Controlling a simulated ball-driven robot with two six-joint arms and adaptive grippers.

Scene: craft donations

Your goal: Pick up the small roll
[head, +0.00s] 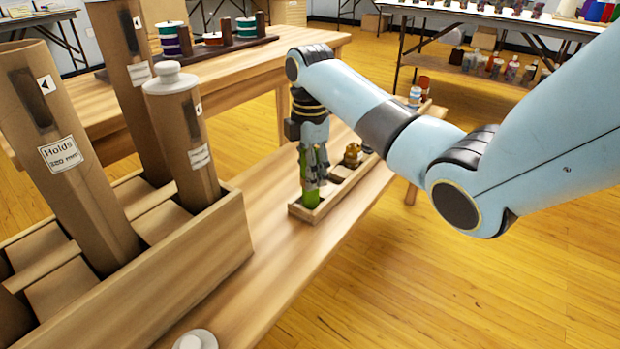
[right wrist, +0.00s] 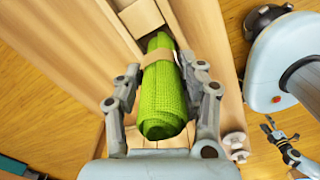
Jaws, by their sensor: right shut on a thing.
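The small roll (right wrist: 163,100) is bright green, with a ribbed texture and a tan band around it. My right gripper (right wrist: 165,76) has one finger on each side of it and is shut on it. In the head view the right gripper (head: 313,178) points down, and the green roll (head: 310,194) shows below its fingers. The roll is at the near end of a narrow wooden tray (head: 300,212); I cannot tell whether it touches the tray floor. My left gripper (right wrist: 277,130) shows small at the right of the wrist view; its opening is unclear.
A wooden crate (head: 200,262) with tall cardboard tubes (head: 75,150) stands at the left. A brown-gold item (head: 352,154) sits further along the tray. A white lid (head: 195,340) is at the front edge. The tabletop (head: 272,240) between crate and tray is clear.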

